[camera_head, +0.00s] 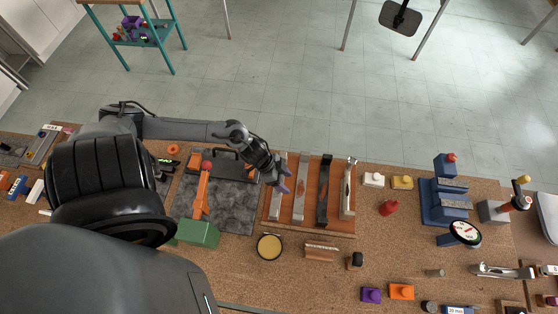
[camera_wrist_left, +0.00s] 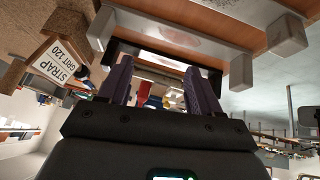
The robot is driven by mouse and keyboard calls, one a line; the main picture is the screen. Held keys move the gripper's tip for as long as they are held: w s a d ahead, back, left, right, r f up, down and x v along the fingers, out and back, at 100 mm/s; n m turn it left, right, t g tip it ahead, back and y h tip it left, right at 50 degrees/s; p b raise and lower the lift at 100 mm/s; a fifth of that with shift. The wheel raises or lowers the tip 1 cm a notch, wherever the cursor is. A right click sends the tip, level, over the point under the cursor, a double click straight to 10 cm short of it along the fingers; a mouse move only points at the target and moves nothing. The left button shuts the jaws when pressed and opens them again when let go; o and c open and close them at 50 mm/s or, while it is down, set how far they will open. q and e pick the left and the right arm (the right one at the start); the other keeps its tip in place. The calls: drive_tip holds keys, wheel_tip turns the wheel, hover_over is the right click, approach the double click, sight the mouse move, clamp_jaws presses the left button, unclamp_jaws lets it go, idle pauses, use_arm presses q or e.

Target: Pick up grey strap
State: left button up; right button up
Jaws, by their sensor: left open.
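Several long straps lie side by side on a wooden board (camera_head: 332,228). A grey strap (camera_head: 276,206) is at the board's left end, partly covered by my left gripper. Another grey strap (camera_head: 300,190) lies just right of it, then a black one (camera_head: 322,190). I cannot tell which grey one the task means. My left gripper (camera_head: 282,186) is open, with purple fingers, over the left strap's upper part. In the left wrist view my gripper (camera_wrist_left: 160,88) has nothing visibly clasped; a strap's block-like end (camera_wrist_left: 241,74) is just beyond the fingers. Contact is unclear.
A dark grey mat (camera_head: 232,205) with an orange tool (camera_head: 202,192) lies left of the board. A round yellow-topped tin (camera_head: 269,247) stands in front. A blue fixture (camera_head: 440,205) is at right. A card reading "STRAP GRIT 120" (camera_wrist_left: 58,68) shows in the wrist view.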

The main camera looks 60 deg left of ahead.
use_arm(q)
drive_tip(key=g+y+b, duration=0.1)
drive_tip(key=y+b, duration=0.1)
drive_tip(key=b, duration=0.1)
approach(283, 154)
drive_tip(key=shift+m, duration=0.4)
drive_tip(key=x, duration=0.4)
drive_tip(key=shift+b+x, duration=0.3)
drive_tip(key=shift+x, duration=3)
drive_tip(key=shift+s, duration=0.15)
clamp_jaws()
